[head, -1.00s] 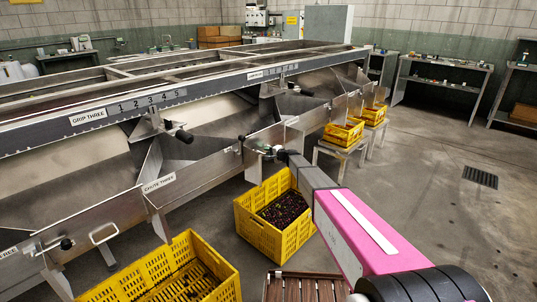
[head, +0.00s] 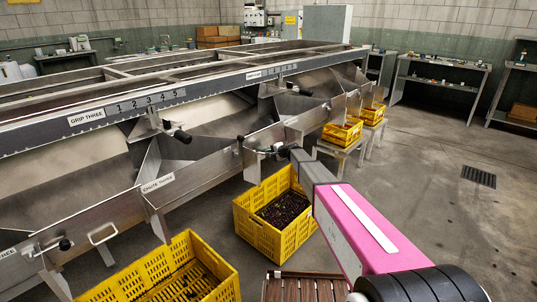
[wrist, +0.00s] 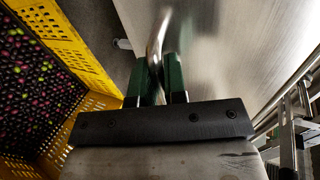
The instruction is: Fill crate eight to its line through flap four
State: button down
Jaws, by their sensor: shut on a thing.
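My gripper (wrist: 160,78) has dark green fingers shut on a curved metal handle (wrist: 155,45) in front of a broad metal plate (wrist: 225,45). In the head view the end of my arm reaches the front of the sizer, beside a chute outlet with a small metal flap (head: 252,167). A yellow crate (head: 262,236) stands on the floor below this outlet, partly filled with dark olives (head: 283,209). The olives (wrist: 32,75) also show in the wrist view, mixed purple and green. I cannot read a number on the crate or on the held flap, and no fill line is clear.
Another yellow crate (head: 215,266), with little visible inside, stands at the lower left. Yellow crates (head: 343,132) sit on stands farther back. The floor at right is clear.

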jog(key=shift+r+v, duration=0.2)
jog(key=shift+v, duration=0.85)
jog(key=shift+r+v, duration=0.25)
jog(key=shift+v, duration=0.85)
jog(key=shift+w+a, duration=0.1)
jog(key=shift+w, duration=0.05)
jog(key=c, duration=1.2)
grip_release()
jog(key=v, duration=1)
jog(key=shift+r, duration=0.45)
